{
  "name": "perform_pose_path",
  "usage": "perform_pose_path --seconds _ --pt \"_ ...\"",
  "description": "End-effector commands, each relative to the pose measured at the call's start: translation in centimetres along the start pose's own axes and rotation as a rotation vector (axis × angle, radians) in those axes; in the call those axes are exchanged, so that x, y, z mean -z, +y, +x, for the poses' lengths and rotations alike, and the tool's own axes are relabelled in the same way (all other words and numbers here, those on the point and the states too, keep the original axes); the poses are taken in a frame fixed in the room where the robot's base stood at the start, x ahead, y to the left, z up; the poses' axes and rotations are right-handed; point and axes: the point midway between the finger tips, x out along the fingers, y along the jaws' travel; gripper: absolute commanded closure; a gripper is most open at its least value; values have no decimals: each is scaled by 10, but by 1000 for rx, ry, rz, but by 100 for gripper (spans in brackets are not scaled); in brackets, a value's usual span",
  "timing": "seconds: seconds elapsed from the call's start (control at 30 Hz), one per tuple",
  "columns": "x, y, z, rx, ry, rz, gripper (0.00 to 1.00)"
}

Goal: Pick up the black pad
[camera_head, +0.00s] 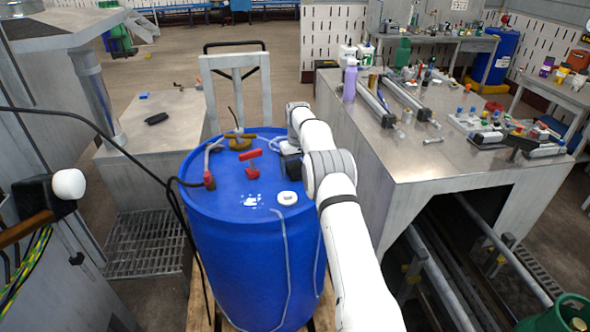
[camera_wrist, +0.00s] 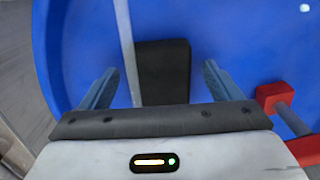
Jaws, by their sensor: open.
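The black pad (camera_wrist: 163,72) is a dark upright rectangle in the wrist view, seen against the blue drum top (camera_wrist: 75,40). My gripper (camera_wrist: 160,75) is open, with one blue-grey finger on each side of it and gaps on both sides. The fingers do not visibly touch the pad; its near end is hidden by the gripper body. In the head view my arm reaches over the blue drum (camera_head: 230,205), and a dark block (camera_head: 290,166) shows at its end. I cannot tell there whether this is gripper or pad.
A red handle (camera_head: 252,165), a red-tipped hose (camera_head: 209,180) and a white ring (camera_head: 287,198) are on the drum; a red part (camera_wrist: 275,97) is right of the fingers. A grey strip (camera_wrist: 126,45) runs beside the pad. Another black object (camera_head: 156,118) lies on the left metal table.

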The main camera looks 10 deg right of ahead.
Motion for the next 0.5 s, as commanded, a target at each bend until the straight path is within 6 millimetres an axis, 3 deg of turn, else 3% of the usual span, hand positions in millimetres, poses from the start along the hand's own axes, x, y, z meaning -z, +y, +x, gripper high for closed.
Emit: perform_pose_path --seconds 0.1,0.5 --pt "0 0 0 0 0 0 16" --pt "0 -1 0 0 0 -1 49"
